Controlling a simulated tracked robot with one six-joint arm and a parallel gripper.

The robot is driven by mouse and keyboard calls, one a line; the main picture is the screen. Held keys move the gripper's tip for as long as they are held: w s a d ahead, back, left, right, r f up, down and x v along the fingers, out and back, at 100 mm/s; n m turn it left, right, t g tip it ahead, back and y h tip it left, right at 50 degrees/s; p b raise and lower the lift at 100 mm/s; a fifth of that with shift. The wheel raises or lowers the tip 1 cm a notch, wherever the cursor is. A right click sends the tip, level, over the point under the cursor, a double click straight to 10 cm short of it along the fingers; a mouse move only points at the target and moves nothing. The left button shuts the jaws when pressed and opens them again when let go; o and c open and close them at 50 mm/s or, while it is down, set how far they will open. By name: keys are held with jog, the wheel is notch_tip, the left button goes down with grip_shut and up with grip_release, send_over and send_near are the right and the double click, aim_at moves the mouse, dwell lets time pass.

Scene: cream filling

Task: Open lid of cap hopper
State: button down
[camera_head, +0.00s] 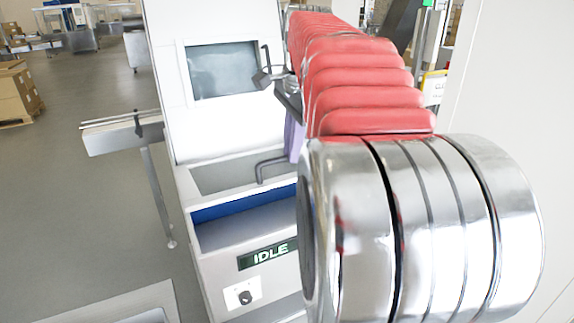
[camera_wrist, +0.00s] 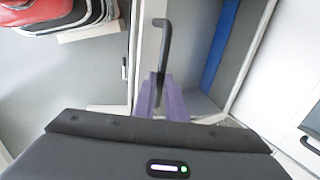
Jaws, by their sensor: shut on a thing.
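The cap hopper's lid looks like the grey panel (camera_head: 225,174) on top of the white machine; it also shows in the wrist view (camera_wrist: 197,40). A dark bent handle (camera_head: 259,174) stands on it, seen in the wrist view as a long bar (camera_wrist: 163,45). My gripper's purple fingers (camera_wrist: 165,98) are shut on the near end of this handle. In the head view my gripper (camera_head: 294,138) shows only partly beside my arm, which hides the lid's right side. I cannot tell whether the lid is raised.
Below the panel is a blue strip (camera_head: 243,202), then a front face with a green IDLE display (camera_head: 268,256) and a black knob (camera_head: 245,297). A dark window (camera_head: 222,70) is behind. A narrow conveyor (camera_head: 120,133) stands left, with open floor beyond.

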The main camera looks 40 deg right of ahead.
jog(key=w+d+r, duration=0.2)
jog(key=w+r, duration=0.7)
jog(key=r, duration=0.1)
jog(key=shift+w+d+r, duration=0.25)
jog(key=shift+d+r, duration=0.1)
dwell(0.5)
dwell(0.4)
jog(key=c, duration=2.2)
grip_release()
jog(key=shift+w, duration=0.15)
jog(key=o, duration=0.4)
jog(key=shift+r, duration=0.15)
jog(key=shift+s, duration=0.3)
